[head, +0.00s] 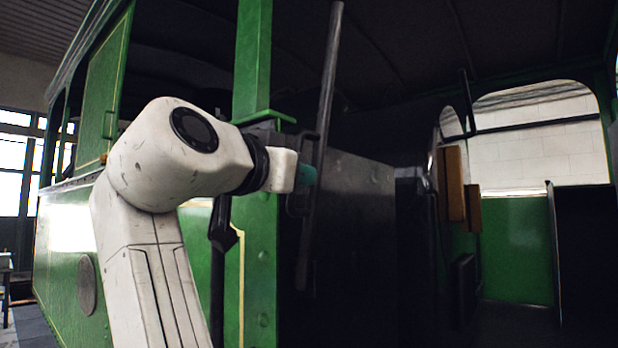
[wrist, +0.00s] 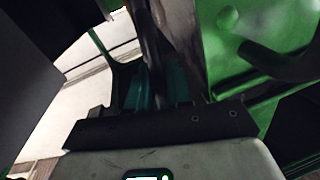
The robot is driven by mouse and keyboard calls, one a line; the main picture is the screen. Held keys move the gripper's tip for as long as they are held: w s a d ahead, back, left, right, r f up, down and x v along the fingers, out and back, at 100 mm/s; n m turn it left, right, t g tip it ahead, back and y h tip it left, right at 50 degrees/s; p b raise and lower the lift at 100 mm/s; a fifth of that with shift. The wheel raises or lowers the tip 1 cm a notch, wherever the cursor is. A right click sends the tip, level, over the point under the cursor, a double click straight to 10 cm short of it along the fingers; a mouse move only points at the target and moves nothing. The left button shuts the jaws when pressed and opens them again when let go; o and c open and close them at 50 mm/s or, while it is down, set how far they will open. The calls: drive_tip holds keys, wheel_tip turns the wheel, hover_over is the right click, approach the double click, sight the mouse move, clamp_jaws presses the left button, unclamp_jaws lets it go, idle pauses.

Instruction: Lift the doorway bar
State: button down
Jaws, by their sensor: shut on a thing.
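The doorway bar (head: 327,80) is a long dark grey metal bar. In the head view it stands nearly upright, leaning slightly right at its top, beside the green door post. My gripper (head: 306,176) reaches it from the left, and its teal fingers are shut on the bar around mid-length. In the wrist view the bar (wrist: 152,42) runs down between the teal fingers of my gripper (wrist: 158,88). The bar's lower part is dark, and how it is fixed there cannot be told.
The green door post (head: 252,60) stands close behind my wrist, with a dark bracket (head: 300,137) near the bar. A dark panel (head: 355,230) lies behind the bar. The dark cab interior opens to the right, with brown wooden blocks (head: 455,184) and windows.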

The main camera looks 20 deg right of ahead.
drive_tip(key=shift+w+a+n, duration=0.3)
drive_tip(key=shift+w, duration=0.05)
idle(0.3)
drive_tip(key=c, duration=1.2)
unclamp_jaws()
drive_tip(key=b+v, duration=0.3)
drive_tip(key=v, duration=0.7)
drive_tip(key=shift+s+a+b, duration=0.25)
drive_tip(key=shift+s+b, duration=0.05)
drive_tip(key=shift+b, duration=0.1)
